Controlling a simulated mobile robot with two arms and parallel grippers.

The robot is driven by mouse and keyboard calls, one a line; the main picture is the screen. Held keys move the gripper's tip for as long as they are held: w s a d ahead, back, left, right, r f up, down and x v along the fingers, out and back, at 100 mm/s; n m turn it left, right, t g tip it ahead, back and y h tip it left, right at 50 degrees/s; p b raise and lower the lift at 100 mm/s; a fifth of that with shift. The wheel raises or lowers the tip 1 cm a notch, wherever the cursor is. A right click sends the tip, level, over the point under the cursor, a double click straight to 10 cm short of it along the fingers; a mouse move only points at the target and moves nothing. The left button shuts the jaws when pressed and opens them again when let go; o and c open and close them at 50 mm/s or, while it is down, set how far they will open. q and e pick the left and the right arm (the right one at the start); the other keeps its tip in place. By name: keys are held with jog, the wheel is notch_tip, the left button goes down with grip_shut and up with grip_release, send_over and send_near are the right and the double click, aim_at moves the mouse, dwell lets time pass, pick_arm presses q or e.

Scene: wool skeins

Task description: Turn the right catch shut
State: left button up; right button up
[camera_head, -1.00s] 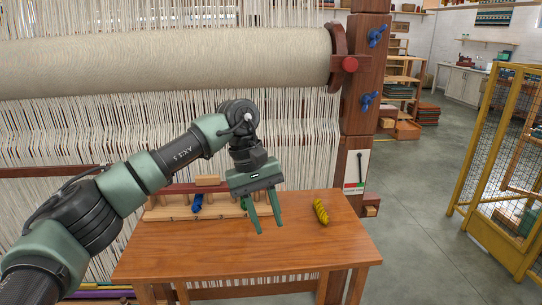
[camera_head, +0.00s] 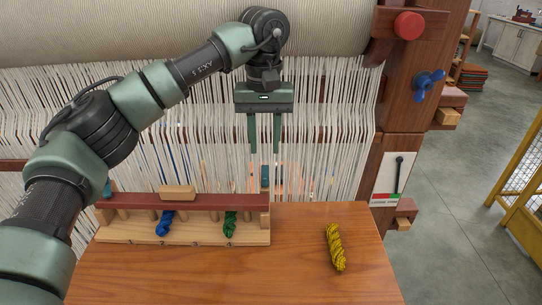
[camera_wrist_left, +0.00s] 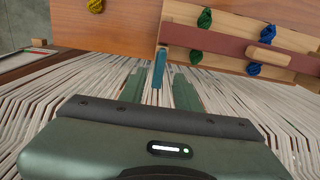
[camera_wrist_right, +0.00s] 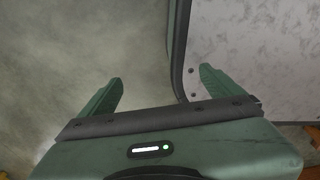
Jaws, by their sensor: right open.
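The right catch (camera_head: 265,178) is a small teal lever standing upright at the right end of the rack's dark red bar (camera_head: 222,200). It also shows in the left wrist view (camera_wrist_left: 160,66), ahead of the gap between the fingers. My left gripper (camera_head: 264,149) points down, just above the catch, with its fingers apart and nothing visibly held. Whether the fingertips overlap the catch's height I cannot tell. The wooden rack (camera_head: 180,237) holds a blue skein (camera_head: 165,223) and a green skein (camera_head: 230,224). My right gripper (camera_wrist_right: 160,80) is open and empty, away from the table.
A second teal catch (camera_head: 107,188) stands at the rack's left end. A yellow skein (camera_head: 335,248) lies on the wooden table (camera_head: 300,275), right of the rack. The loom's pale threads (camera_head: 330,140) hang close behind. A wooden post (camera_head: 408,100) rises at right.

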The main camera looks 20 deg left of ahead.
aim_at(265, 172)
pick_arm(q)
jog(key=f, duration=0.3)
jog(key=shift+s+f, duration=0.3)
jog(key=shift+s, duration=0.05)
notch_tip(265, 172, down, 3)
jog(key=shift+w+f, duration=0.15)
jog(key=shift+f, duration=0.3)
grip_shut()
pick_arm(e)
jog(key=shift+s+a+r, duration=0.1)
jog(key=shift+s+r, duration=0.15)
jog(key=shift+s, duration=0.45)
